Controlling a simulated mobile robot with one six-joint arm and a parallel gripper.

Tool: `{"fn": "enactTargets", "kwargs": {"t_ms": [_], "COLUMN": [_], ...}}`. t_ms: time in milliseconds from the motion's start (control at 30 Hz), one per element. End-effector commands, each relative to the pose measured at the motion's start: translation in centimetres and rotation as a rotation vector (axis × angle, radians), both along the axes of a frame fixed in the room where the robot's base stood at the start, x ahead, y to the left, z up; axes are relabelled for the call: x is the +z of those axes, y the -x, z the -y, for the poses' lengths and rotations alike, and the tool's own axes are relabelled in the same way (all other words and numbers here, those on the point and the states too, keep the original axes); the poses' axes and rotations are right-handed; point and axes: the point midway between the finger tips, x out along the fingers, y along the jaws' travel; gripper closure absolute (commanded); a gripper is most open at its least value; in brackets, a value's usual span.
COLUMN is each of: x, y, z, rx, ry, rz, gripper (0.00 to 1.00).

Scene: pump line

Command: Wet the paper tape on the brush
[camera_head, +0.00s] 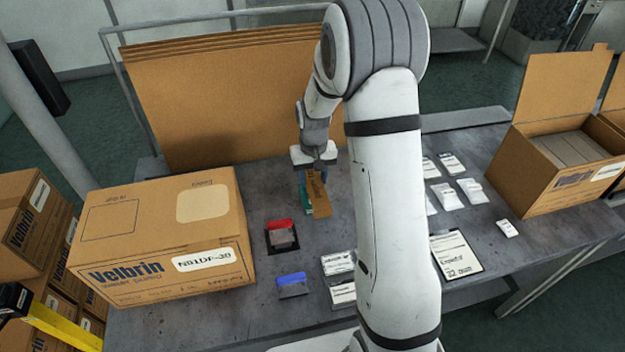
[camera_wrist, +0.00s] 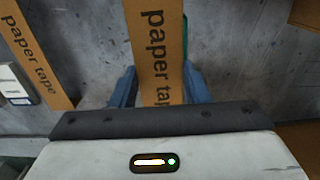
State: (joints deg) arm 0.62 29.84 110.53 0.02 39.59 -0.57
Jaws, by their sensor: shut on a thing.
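My gripper (camera_head: 314,168) is shut on a brown strip of paper tape (camera_head: 318,196), which hangs below it over the table. In the wrist view the strip (camera_wrist: 157,45) runs between the blue fingertips, its printed words "paper tape" facing the camera. A teal thing (camera_head: 304,196) shows just left of and behind the strip; I cannot tell whether they touch. A red-topped block with a grey lower part (camera_head: 282,235) sits on a dark pad in front and to the left, apart from the strip. It may be the brush, but I cannot tell.
A second paper tape strip (camera_wrist: 35,55) lies left in the wrist view. A closed Velbrin carton (camera_head: 165,240) stands left on the table (camera_head: 230,320). A blue-topped item (camera_head: 292,285), white packets (camera_head: 450,165) and an open carton (camera_head: 570,150) are around. Cardboard sheets (camera_head: 220,90) stand behind.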

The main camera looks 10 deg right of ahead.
Motion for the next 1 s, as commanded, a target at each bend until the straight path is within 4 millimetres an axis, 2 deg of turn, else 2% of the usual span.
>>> {"fn": "enactTargets", "kwargs": {"t_ms": [1000], "x": [-0.3], "y": [-3.8], "z": [0.0], "rx": [0.000], "ry": [0.000], "rz": [0.000], "gripper": [0.83]}}
